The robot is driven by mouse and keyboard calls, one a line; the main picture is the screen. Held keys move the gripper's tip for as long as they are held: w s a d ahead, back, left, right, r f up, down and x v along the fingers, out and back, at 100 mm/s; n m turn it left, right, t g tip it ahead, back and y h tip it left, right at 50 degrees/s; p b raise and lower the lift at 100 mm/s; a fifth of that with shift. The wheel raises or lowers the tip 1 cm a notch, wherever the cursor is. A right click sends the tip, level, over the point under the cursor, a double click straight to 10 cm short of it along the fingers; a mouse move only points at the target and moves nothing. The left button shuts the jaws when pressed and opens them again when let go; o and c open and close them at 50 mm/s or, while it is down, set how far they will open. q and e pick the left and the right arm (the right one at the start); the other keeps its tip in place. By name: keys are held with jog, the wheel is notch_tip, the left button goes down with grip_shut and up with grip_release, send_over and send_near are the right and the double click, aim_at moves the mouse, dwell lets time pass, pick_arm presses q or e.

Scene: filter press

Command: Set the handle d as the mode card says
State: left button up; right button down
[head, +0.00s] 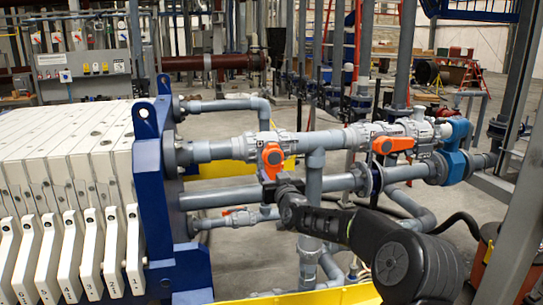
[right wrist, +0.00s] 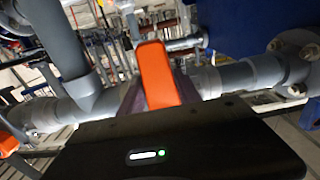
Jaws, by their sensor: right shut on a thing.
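Several orange valve handles show on the grey pipework. The nearest upper handle (head: 271,156) sits on a grey valve, and my right gripper (head: 272,180) is at its lower end. In the right wrist view, this orange handle (right wrist: 155,75) stands between the fingers of my right gripper (right wrist: 160,95), which is shut on it. A second orange handle (head: 392,145) lies along the upper pipe to the right. A third orange handle (head: 240,219) lies along the lower thin pipe. I cannot read any handle's letter or find a legible mode card. My left gripper is not in view.
The filter press with numbered white plates (head: 70,150) and a blue end frame (head: 160,190) stands at the left. A blue valve body (head: 455,150) is at the right. A grey panel (head: 82,75) stands behind. My right arm crosses before the lower pipes.

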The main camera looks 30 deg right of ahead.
jog(key=shift+s+d+n+b, duration=0.2)
jog(key=shift+d+n+b, duration=0.35)
jog(key=shift+n+b, duration=0.55)
jog(key=shift+s+d+r+n, duration=0.1)
jog(key=shift+d+n, duration=0.15)
jog(key=shift+n, duration=0.35)
jog(key=shift+d+r, duration=0.1)
jog(key=shift+r, duration=0.05)
